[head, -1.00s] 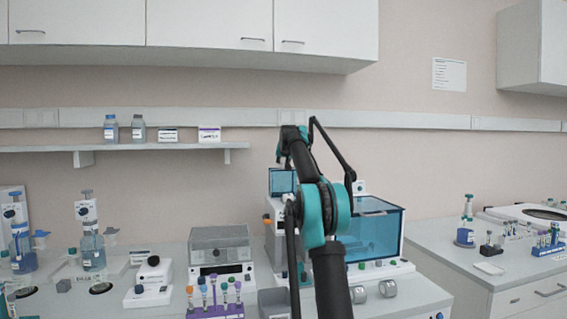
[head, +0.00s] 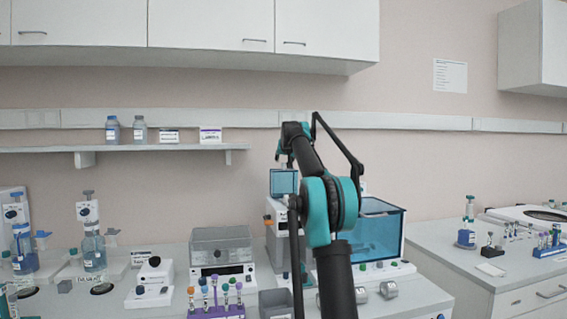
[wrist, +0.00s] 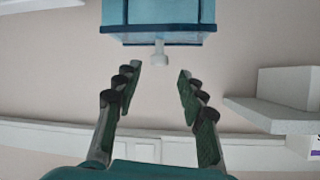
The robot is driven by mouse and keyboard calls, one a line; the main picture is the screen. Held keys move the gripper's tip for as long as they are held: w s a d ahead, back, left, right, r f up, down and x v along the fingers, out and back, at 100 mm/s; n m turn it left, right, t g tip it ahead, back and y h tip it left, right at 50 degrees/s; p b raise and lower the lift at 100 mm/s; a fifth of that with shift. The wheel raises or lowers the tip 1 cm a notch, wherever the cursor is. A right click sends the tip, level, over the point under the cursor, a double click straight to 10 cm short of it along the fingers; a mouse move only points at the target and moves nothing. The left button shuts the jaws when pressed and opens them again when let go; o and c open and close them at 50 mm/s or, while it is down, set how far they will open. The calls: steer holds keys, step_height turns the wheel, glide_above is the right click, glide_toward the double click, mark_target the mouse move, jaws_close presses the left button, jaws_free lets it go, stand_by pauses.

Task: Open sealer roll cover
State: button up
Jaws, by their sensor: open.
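My gripper (wrist: 158,82) is open and empty. Its two fingers point toward the knob, which lies between and just beyond the tips, apart from them.
A clear-lidded device (head: 221,246) and a rack of capped tubes (head: 215,303) stand further left. A wall shelf (head: 120,148) is at upper left.

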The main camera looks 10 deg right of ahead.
steer(key=v, duration=0.8)
steer(key=shift+s+r, duration=0.15)
steer(key=shift+s, duration=0.15)
steer(key=shift+s+a, duration=0.1)
